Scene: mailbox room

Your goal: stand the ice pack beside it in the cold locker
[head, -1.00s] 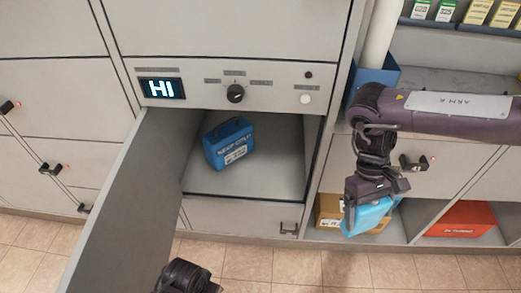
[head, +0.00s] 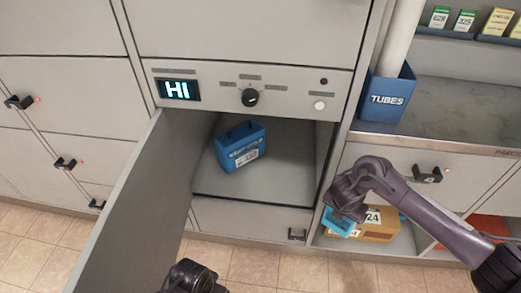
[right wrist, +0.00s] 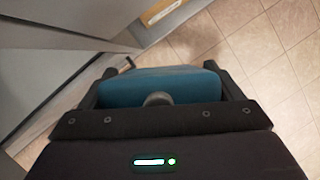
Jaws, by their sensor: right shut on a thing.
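The cold locker (head: 290,185) stands open below a panel with a display reading "HI". A blue "KEEP COLD" box (head: 240,147) stands inside it, toward the left and back. My right gripper (head: 345,208) is shut on the light blue ice pack (head: 338,224), outside the locker and to the right of its opening. The ice pack also shows between the fingers in the right wrist view (right wrist: 160,88). In the head view the gripper hides much of the pack. My left gripper (head: 190,278) is at the bottom edge, by the locker door; its fingers are not clear.
The open locker door (head: 130,205) juts out at the left. A dark knob (head: 250,97) and a white button (head: 319,105) sit on the panel. A cardboard box (head: 378,224) is on the low shelf at right. A blue tubes bin (head: 388,98) stands on the counter.

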